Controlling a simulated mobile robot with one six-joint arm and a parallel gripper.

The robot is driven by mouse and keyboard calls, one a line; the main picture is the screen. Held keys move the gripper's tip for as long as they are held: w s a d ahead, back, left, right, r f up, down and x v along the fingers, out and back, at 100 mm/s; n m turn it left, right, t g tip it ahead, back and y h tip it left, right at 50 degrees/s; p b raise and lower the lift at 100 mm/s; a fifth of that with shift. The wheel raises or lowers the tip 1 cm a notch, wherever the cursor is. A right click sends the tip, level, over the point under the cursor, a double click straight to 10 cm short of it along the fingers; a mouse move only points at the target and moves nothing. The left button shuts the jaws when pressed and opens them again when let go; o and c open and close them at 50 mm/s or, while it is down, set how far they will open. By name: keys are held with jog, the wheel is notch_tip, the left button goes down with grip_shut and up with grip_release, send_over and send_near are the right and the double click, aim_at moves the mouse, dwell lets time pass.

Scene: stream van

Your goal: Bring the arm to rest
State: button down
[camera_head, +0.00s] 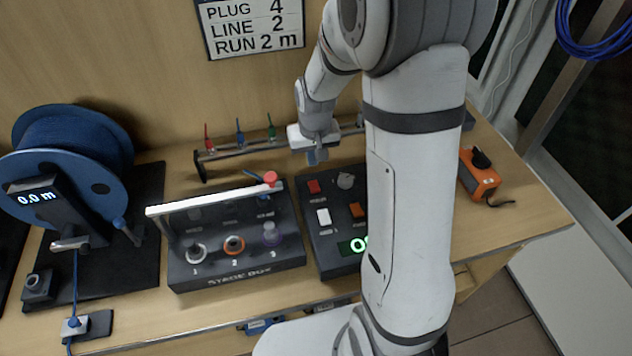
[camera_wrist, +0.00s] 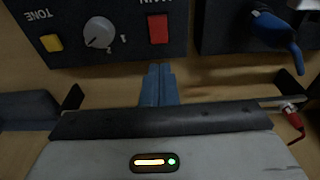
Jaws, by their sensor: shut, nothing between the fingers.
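My gripper (camera_head: 316,156) is above the bench, behind the stage box and the switch panel, in front of the plug rack. In the wrist view its fingers (camera_wrist: 158,84) are shut together with nothing between them. They point at the bare wood beside the switch panel (camera_wrist: 100,30), which shows a yellow button, a grey knob and a red switch. In the head view my arm rises in front of the panel's right part (camera_head: 322,236) and hides it. Whether the fingers touch anything cannot be told.
A rack (camera_head: 225,153) holds red, blue and green plugs. A blue cable reel (camera_head: 60,180) stands left. An orange device (camera_head: 480,178) lies right. A sign (camera_head: 250,25) hangs on the wall.

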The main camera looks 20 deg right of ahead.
dwell(0.4)
jog(key=s+r, duration=0.7)
jog(key=s, duration=0.3)
jog(key=s+r+t, duration=0.1)
jog(key=s+r, duration=0.7)
jog(key=s, duration=0.2)
jog(key=shift+s+d, duration=0.35)
jog(key=shift+s, duration=0.05)
